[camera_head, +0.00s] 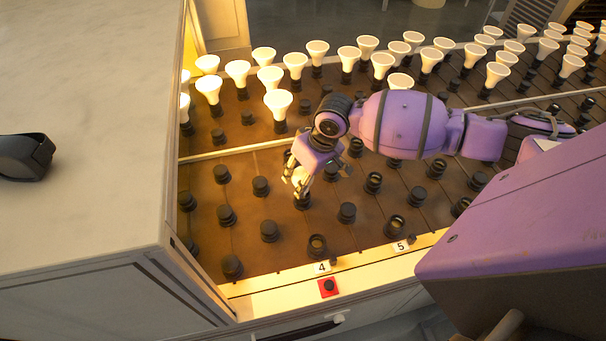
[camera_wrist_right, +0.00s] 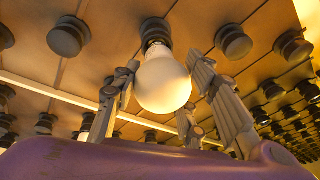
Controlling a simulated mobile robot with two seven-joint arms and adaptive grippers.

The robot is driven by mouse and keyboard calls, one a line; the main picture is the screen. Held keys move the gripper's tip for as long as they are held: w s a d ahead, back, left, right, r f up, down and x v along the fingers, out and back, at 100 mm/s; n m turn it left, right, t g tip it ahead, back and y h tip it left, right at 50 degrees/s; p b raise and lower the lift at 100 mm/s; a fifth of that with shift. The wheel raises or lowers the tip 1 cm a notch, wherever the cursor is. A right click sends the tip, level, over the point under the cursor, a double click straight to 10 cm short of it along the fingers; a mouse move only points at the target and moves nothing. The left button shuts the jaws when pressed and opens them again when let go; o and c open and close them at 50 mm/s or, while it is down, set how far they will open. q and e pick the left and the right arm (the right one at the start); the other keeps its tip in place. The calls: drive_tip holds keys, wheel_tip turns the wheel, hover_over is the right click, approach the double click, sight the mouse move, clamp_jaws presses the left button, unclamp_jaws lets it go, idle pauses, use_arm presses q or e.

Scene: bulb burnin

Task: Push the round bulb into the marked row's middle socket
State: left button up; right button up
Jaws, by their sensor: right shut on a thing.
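The round white bulb (camera_wrist_right: 163,84) is between the fingers of my right gripper (camera_wrist_right: 160,95), which is shut on it. In the head view the bulb (camera_head: 299,178) is partly hidden by the fingers of the right gripper (camera_head: 298,184). Its base end meets a dark socket (camera_wrist_right: 156,32) in the wrist view; I cannot tell how deep it sits. In the head view this socket (camera_head: 303,202) lies behind the front socket (camera_head: 317,245) near label 4 (camera_head: 322,268). A red marker (camera_head: 328,288) is by that label. My left gripper is not in view.
Empty black sockets, such as one to the right (camera_head: 347,212), surround the bulb. Lit cone-shaped bulbs (camera_head: 278,104) stand in several sockets farther back. A pale counter (camera_head: 90,100) with a dark object (camera_head: 25,157) is at left. Label 5 (camera_head: 401,246) is on the front edge.

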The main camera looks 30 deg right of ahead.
drive_tip(key=shift+f, duration=0.55)
drive_tip(key=o, duration=1.2)
drive_tip(key=shift+r, duration=0.1)
drive_tip(key=v, duration=1.2)
